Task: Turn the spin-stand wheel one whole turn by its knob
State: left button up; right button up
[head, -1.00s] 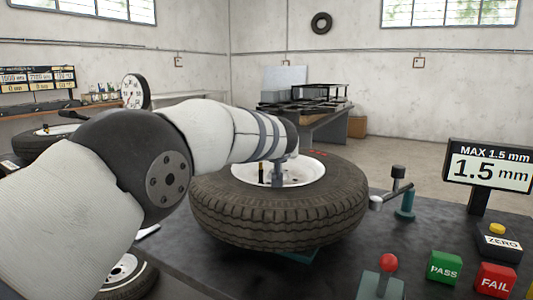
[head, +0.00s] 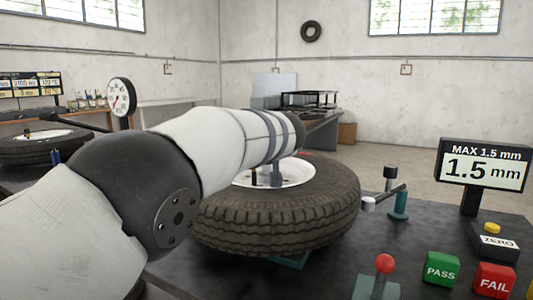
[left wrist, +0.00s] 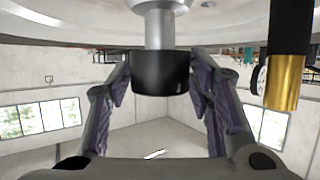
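The left gripper points down at the rim and is mostly hidden there by the arm. In the left wrist view the black knob (left wrist: 160,74), on a metal post under the pale rim, sits between the two fingers of my left gripper (left wrist: 163,82). The pads appear to meet both its sides. A black and brass stem (left wrist: 287,65) stands beside it. My right gripper is not in view.
On the bench to the right are a red-knobbed lever (head: 385,264), green PASS (head: 441,268) and red FAIL (head: 493,280) buttons, a ZERO button (head: 492,229) and a display (head: 484,166) reading 1.5 mm. A stand (head: 398,202) with a side rod is close to the tyre.

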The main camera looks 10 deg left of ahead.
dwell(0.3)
pick_arm(q)
jog(key=shift+s+d+r, duration=0.1)
jog(key=shift+s+d, duration=0.1)
jog(key=shift+s, duration=0.1)
jog(key=v, duration=0.7)
jog(key=shift+a, duration=0.15)
jog(key=shift+w, duration=0.1)
